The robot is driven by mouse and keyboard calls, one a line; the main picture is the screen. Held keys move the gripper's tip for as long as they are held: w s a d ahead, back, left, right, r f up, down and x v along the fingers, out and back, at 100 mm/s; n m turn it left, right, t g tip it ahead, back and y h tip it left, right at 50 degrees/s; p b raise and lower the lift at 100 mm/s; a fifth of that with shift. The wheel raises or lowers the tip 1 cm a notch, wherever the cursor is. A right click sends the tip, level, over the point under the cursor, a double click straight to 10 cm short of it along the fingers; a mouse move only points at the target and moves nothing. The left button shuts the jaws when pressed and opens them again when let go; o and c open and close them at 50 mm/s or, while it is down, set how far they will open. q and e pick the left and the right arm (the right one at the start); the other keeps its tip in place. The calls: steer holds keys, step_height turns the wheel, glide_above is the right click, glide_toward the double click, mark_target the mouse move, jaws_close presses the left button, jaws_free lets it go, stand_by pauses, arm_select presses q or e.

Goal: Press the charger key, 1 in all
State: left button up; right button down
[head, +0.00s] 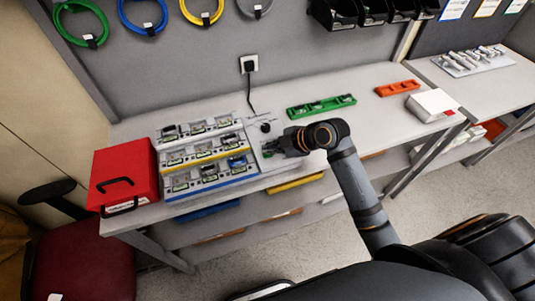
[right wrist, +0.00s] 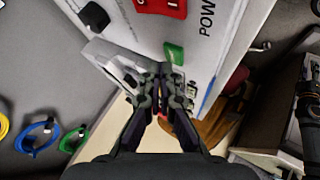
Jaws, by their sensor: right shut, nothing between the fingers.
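The charger (head: 257,133) is a pale flat unit on the bench, beside the racks and with a black cord. In the right wrist view its pale top (right wrist: 215,62) carries a partly cut-off label starting "POW", a red switch (right wrist: 160,5) and a green key (right wrist: 174,52). My right gripper (head: 272,150) is over the charger. In the right wrist view the gripper's fingertips (right wrist: 163,84) are together and empty, just below the green key in the picture. I cannot tell whether they touch it. My left gripper is not in view.
A wall socket (head: 249,64) holds the cord's plug. Racks of small devices (head: 211,183) and a red box (head: 123,177) stand left. A green tray (head: 321,107), an orange tray (head: 398,88) and a white box (head: 433,104) lie right, with bare bench between.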

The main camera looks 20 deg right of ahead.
steer(key=shift+f, duration=0.55)
stand_by(0.5)
stand_by(0.4)
steer(key=shift+r+p, duration=0.5)
steer(key=shift+r, duration=0.3)
steer(key=shift+r, duration=0.1)
step_height(320, 180, up, 5)
steer(key=p, duration=0.4)
stand_by(0.4)
